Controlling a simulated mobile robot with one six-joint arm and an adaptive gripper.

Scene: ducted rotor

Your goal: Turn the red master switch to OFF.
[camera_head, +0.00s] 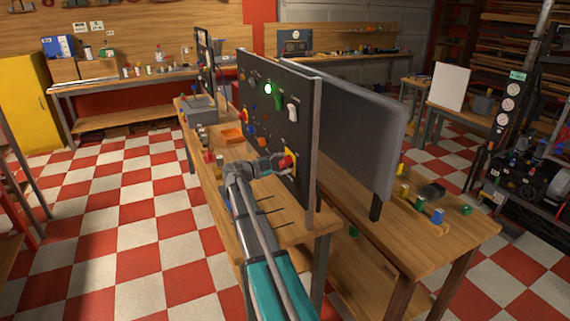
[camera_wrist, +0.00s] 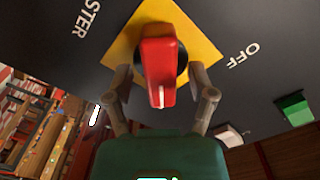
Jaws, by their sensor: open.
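The red master switch (camera_wrist: 158,62) has a red handle on a yellow plate (camera_wrist: 120,45), set in a dark panel. In the wrist view its handle points toward the picture's bottom, not at the word OFF to the right. Letters "STER" show at the upper left. My gripper (camera_wrist: 160,78) is open, with one finger on each side of the handle. I cannot tell whether either finger touches it. In the head view my gripper (camera_head: 276,164) is at the panel's lower right, in front of the red switch (camera_head: 287,160), partly hiding it.
The upright panel (camera_head: 262,115) stands on a wooden bench (camera_head: 225,180) and carries a lit green lamp (camera_head: 268,89), a green switch (camera_head: 279,101), a white switch (camera_head: 292,110) and several knobs. An orange tray (camera_head: 232,136) lies on the bench. A grey board (camera_head: 350,125) stands behind.

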